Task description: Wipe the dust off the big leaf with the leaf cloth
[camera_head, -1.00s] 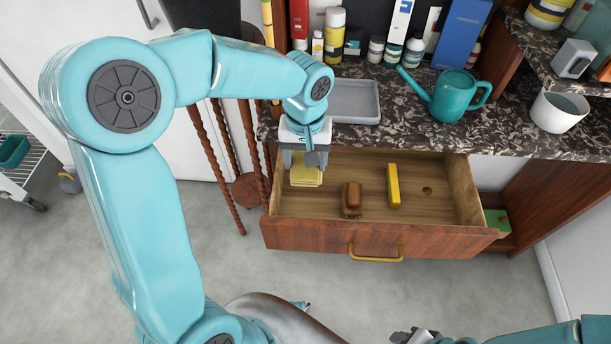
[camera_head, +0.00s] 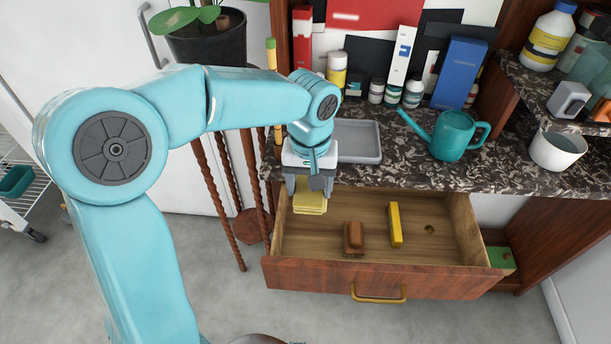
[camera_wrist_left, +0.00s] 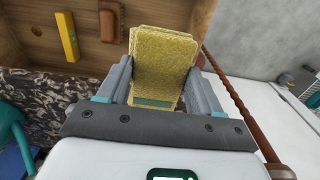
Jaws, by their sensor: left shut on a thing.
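My left gripper (camera_head: 311,186) is over the left end of the open drawer, pointing down. It is shut on a yellow cloth (camera_head: 309,202), which looks like the leaf cloth. In the left wrist view the cloth (camera_wrist_left: 160,62) stands out between the two fingers. I cannot tell whether its lower edge touches the drawer floor. A potted plant with large green leaves (camera_head: 186,18) shows at the top left in the head view, cut off by the frame edge. Its dark pot (camera_head: 208,46) is partly behind my left arm. Dust on the leaf cannot be made out. My right gripper is not in view.
The drawer (camera_head: 335,279) also holds a brown brush-like block (camera_head: 354,236) and a yellow bar (camera_head: 395,224). On the counter stand a grey tray (camera_head: 357,158), a teal watering can (camera_head: 455,135), a white pot (camera_head: 556,150) and several bottles. Twisted wooden legs (camera_head: 212,190) rise left of the drawer.

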